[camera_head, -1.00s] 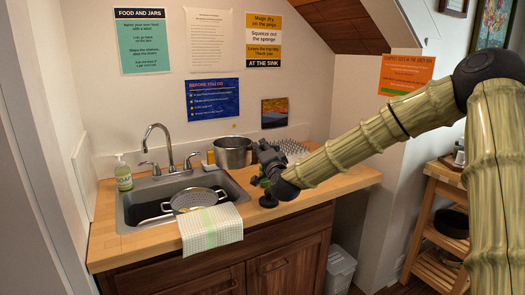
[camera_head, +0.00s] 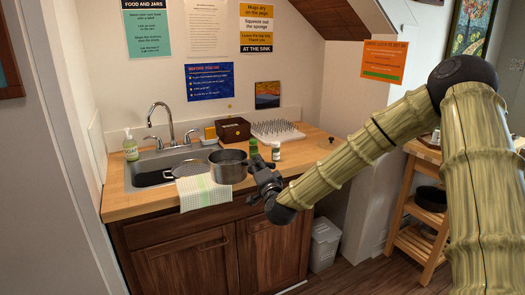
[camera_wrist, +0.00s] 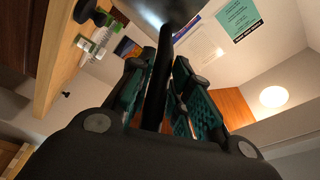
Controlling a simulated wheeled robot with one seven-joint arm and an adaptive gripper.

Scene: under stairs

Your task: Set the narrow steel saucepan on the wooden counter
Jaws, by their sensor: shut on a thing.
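The steel saucepan (camera_head: 228,170) is held up in front of the sink's right side in the head view. Its base overlaps the counter's front edge and the towel in the picture, so its exact height over the counter is hard to tell. My gripper (camera_head: 264,178) is shut on its handle, to the right of the pan. In the wrist view the dark handle (camera_wrist: 158,80) runs between my fingers (camera_wrist: 160,85) up to the pan body (camera_wrist: 160,8). The wooden counter (camera_head: 303,152) has bare wood at its right part.
A sink (camera_head: 150,176) holds a colander partly hidden by the pan. A checked towel (camera_head: 203,194) hangs over the front edge. A brown box (camera_head: 233,130), a spiked drying rack (camera_head: 276,131), a green jar (camera_head: 254,147) and a white-labelled jar (camera_head: 275,152) stand on the counter.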

